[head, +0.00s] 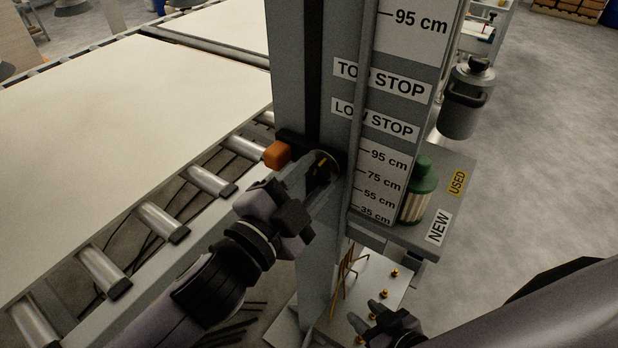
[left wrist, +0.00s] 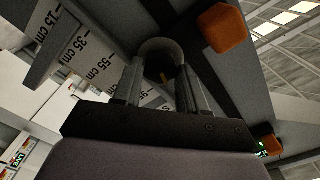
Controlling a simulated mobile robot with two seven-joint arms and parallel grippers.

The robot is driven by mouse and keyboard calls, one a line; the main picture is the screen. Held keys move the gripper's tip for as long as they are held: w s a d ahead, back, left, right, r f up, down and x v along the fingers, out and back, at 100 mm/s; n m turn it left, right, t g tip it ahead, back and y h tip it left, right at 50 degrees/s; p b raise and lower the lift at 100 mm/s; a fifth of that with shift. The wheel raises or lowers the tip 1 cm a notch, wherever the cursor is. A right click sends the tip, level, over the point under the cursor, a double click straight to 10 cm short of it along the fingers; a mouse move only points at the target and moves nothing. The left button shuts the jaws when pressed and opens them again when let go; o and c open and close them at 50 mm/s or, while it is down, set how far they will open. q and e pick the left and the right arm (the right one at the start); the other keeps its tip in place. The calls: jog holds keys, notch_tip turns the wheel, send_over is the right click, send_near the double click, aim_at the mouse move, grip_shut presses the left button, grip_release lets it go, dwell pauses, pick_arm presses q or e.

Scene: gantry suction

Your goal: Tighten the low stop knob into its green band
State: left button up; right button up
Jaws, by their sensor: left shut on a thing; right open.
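The stop knob (head: 323,166) is dark and round with a yellow mark, on the grey column beside the LOW STOP label (head: 375,119). My left gripper (head: 312,176) is shut on it. In the left wrist view the knob (left wrist: 160,62) sits between the two grey fingers, its yellow mark showing. I cannot make out a green band in either view; the fingers and the dark shade hide part of the knob's surround. My right gripper (head: 384,312) is open and empty, low at the bottom of the head view, away from the knob.
An orange block (head: 277,155) sits just left of the knob. A roller conveyor (head: 160,221) with a large pale sheet (head: 130,90) runs along the left. A green-capped cartridge (head: 422,182) stands on a shelf marked USED and NEW. A thin vertical rod passes right of the knob.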

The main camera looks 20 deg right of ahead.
pick_arm(q)
jog(key=o, duration=1.1)
jog(key=shift+c, duration=0.2)
jog(key=v, duration=0.7)
jog(key=shift+b, duration=0.4)
